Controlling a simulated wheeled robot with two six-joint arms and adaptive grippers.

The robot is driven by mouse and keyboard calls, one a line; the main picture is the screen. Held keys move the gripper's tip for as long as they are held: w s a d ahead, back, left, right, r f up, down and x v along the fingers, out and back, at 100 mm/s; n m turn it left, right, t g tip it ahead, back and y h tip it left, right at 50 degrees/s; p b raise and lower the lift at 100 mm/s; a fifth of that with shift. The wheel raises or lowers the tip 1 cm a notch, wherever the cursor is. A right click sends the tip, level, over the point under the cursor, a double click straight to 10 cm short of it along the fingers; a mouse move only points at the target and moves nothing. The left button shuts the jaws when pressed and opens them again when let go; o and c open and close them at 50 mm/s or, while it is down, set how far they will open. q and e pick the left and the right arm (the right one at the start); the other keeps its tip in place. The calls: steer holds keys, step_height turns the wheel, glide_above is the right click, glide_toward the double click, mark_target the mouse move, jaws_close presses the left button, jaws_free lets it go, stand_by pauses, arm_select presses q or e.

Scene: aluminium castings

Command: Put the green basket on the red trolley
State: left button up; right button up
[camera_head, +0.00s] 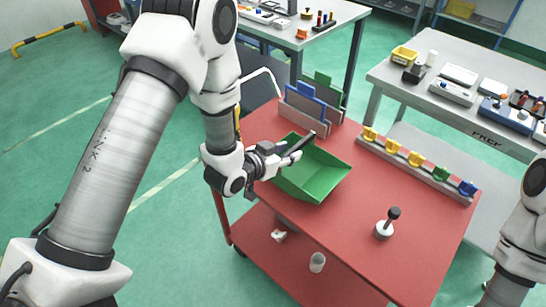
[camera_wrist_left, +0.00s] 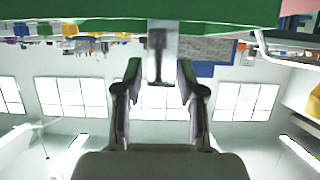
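The green basket (camera_head: 313,172) is on the top of the red trolley (camera_head: 385,265), near its left side; it looks upright and empty. My left gripper (camera_head: 305,146) is over the basket's far left rim, with its fingers apart. In the left wrist view the fingers (camera_wrist_left: 159,68) are also spread, with a clear gap between them. The green basket (camera_wrist_left: 90,27) fills a band along the top of that view, beyond the fingertips, and no part of it shows clamped. My right arm shows at the right edge of the head view; its gripper is out of view.
On the trolley top, a rail (camera_head: 418,170) with yellow, green and blue pieces runs along the far right edge. Blue and green upright holders (camera_head: 305,105) stand behind the basket. A dark-knobbed white piece (camera_head: 384,230) stands at front right. Grey worktables (camera_head: 400,75) lie beyond.

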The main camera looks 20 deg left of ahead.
arm_select(q)
steer(key=p+v, duration=0.2)
steer(key=v, duration=0.8)
steer(key=s+a+f+n+g+y, duration=0.1)
steer(key=s+f+g, duration=0.2)
steer(key=s+f, duration=0.35)
steer(key=s+a+f+n+g+y, duration=0.1)
steer(key=s+f+g+y, duration=0.2)
steer(key=f, duration=0.6)
steer(key=s+f+n+g, duration=0.1)
steer(key=s+f+g, duration=0.2)
steer(key=s, duration=0.4)
steer(key=s+a+f+n+g, duration=0.1)
steer(key=s+f+g, duration=0.2)
steer(key=s+f, duration=0.2)
steer(key=shift+s+a+g+y, duration=0.2)
steer(key=shift+s+g+y, duration=0.1)
steer(key=shift+s, duration=0.6)
